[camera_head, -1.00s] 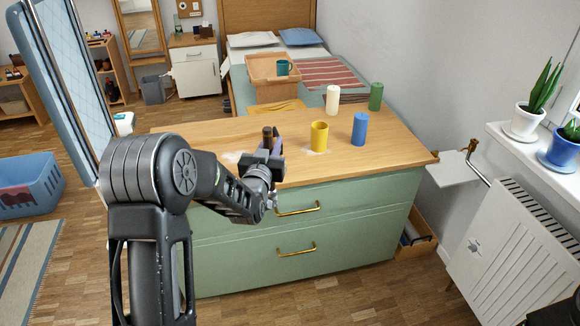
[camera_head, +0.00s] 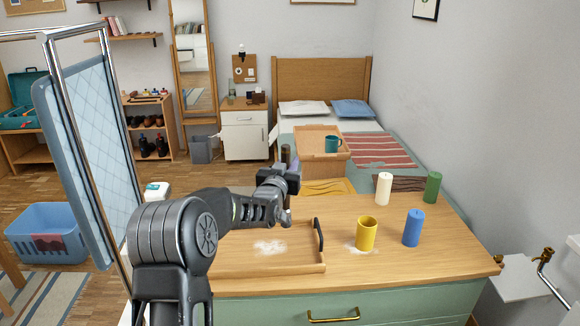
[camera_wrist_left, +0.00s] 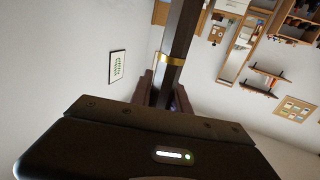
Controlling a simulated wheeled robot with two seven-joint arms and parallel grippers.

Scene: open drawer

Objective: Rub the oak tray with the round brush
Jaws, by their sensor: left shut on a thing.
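The oak tray (camera_head: 300,271) lies on the dresser top, with a dark handle on its right end and a white powdery patch on its floor. My arm hides its back left part. My left gripper (camera_head: 286,172) is raised above the tray's back side and shut on a dark brush handle (camera_head: 286,153) that stands upright. In the left wrist view the brown brush handle (camera_wrist_left: 184,35) with a brass band sits between the fingers. The brush head cannot be made out. My right gripper is out of view.
To the tray's right on the dresser (camera_head: 450,262) stand a yellow cup (camera_head: 367,233) beside another white patch, a blue candle (camera_head: 414,228), a white candle (camera_head: 384,188) and a green candle (camera_head: 432,187). A blue folding screen (camera_head: 90,150) stands left.

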